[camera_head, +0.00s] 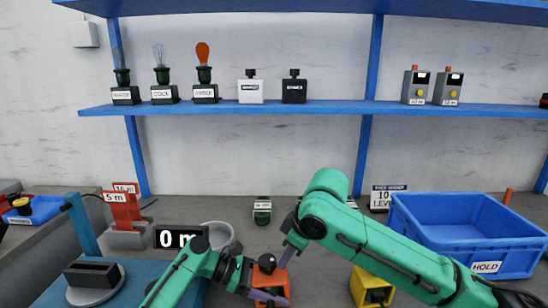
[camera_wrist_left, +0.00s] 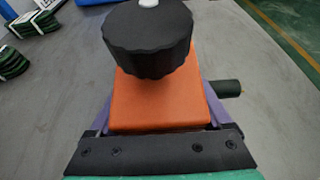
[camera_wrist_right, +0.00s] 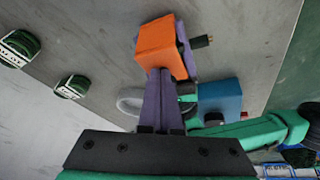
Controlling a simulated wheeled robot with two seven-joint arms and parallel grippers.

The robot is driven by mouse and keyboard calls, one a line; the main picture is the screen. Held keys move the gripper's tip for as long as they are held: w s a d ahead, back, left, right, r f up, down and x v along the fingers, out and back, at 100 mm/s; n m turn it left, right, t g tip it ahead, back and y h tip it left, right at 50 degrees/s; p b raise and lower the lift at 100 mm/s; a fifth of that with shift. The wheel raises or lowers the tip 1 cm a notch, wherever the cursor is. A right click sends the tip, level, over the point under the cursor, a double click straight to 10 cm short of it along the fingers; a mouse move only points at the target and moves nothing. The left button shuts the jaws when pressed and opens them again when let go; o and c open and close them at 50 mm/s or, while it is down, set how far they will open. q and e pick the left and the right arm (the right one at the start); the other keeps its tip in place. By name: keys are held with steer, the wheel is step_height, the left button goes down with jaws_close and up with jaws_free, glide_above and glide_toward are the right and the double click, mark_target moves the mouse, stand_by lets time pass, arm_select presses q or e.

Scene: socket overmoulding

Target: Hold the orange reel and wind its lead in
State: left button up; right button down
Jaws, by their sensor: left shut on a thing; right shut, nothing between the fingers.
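The orange reel (camera_head: 262,283) is low in the middle of the head view, with a round black knob (camera_wrist_left: 148,40) on top. My left gripper (camera_wrist_left: 160,122) is shut on the reel, one purple finger on each side. A short dark green cylindrical end (camera_wrist_left: 229,88) sticks out from the reel's right side in the left wrist view. My right gripper (camera_wrist_right: 163,75) is shut and empty. Its fingertips are close to the orange reel in the right wrist view; I cannot tell whether they touch it. A display (camera_head: 181,238) reads "0 m".
A yellow block (camera_head: 371,289) stands right of the reel, partly behind my right arm. A blue bin (camera_head: 464,248) labelled HOLD is at the right. Red labelled pieces (camera_head: 125,211) and a grey round dish (camera_head: 214,231) are left. Blue shelves (camera_head: 330,109) run behind.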

arm_select(q)
steer(key=shift+s+d+f, duration=0.1)
steer(key=shift+s, duration=0.05)
arm_select(e)
steer(key=shift+a, duration=0.5)
stand_by(0.4)
steer(key=shift+s+a+f, duration=0.1)
steer(key=shift+s+a, duration=0.05)
steer(key=shift+a, duration=0.05)
steer(key=shift+s+a, duration=0.25)
steer(key=shift+s, duration=0.1)
stand_by(0.4)
steer(key=shift+s, duration=0.1)
steer(key=shift+s+d, duration=0.15)
steer(key=shift+d, duration=0.15)
steer(key=shift+r, duration=0.3)
step_height(320, 180, up, 6)
steer(key=shift+a+f, duration=0.15)
steer(key=shift+f, duration=0.1)
